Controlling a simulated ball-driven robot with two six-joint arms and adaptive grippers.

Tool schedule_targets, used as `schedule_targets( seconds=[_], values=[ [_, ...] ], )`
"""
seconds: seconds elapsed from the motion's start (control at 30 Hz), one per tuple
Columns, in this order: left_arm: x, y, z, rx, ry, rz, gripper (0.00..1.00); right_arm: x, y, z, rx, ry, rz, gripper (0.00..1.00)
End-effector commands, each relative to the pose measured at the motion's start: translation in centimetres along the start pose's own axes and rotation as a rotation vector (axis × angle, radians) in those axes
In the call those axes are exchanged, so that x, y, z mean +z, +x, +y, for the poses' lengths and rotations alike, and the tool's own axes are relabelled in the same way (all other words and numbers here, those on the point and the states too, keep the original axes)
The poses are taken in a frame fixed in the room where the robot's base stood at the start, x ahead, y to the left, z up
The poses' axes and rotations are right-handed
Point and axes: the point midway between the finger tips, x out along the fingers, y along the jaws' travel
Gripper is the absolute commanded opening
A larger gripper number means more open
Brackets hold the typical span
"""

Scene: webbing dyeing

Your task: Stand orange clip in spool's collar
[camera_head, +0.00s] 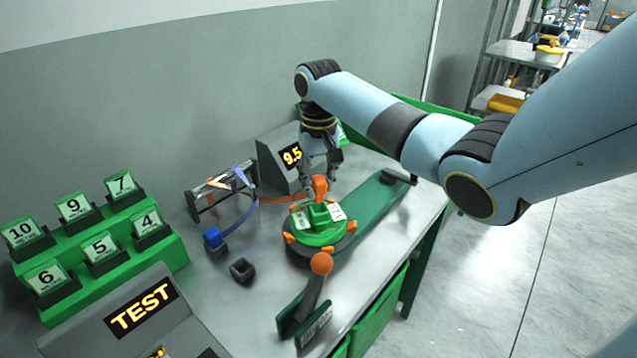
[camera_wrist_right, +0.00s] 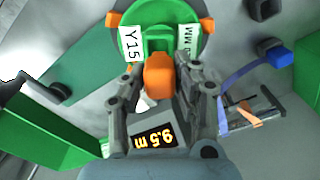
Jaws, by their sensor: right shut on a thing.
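The green spool (camera_head: 305,238) stands on the bench with orange pieces around its rim and a raised green collar (camera_head: 322,213) in its middle. White tags on it show in both views, one reading Y15 (camera_wrist_right: 131,42) in the wrist view. My right gripper (camera_head: 320,178) points down over the collar and is shut on the orange clip (camera_head: 320,190). The clip (camera_wrist_right: 158,76) shows upright between the fingertips (camera_wrist_right: 158,84), at the collar's near side in the wrist view. The fingers hide part of it, and I cannot tell if its foot is inside the collar. My left gripper is out of view.
An orange-knobbed lever (camera_head: 321,263) stands in front of the spool. The grey 9.5 display box (camera_head: 276,157) is close behind my right gripper. A blue and orange webbing rack (camera_head: 196,203), a dark ring (camera_head: 242,269), a numbered card stand (camera_head: 160,262) and a TEST box (camera_head: 190,335) lie left.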

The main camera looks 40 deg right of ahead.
Motion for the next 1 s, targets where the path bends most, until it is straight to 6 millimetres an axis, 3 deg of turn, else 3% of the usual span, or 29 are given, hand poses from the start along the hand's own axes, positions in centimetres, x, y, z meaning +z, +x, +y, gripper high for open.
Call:
schedule_targets(
  seconds=[0.23,0.6,0.9,0.93,1.0],
  values=[
    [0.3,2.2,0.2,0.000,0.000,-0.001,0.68,0.0,1.9,0.0,0.000,0.000,0.000,0.02],
    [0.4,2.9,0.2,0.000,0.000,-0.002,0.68,0.0,3.9,0.0,-0.001,0.000,0.000,0.02],
    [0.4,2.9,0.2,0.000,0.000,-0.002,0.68,0.0,4.0,0.0,-0.001,0.000,0.000,0.02],
    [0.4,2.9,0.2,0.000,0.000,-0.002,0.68,0.0,4.0,0.0,-0.001,0.000,0.000,0.30],
    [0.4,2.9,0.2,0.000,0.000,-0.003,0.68,0.0,4.0,0.0,-0.001,0.000,0.000,0.39]
  ],
)
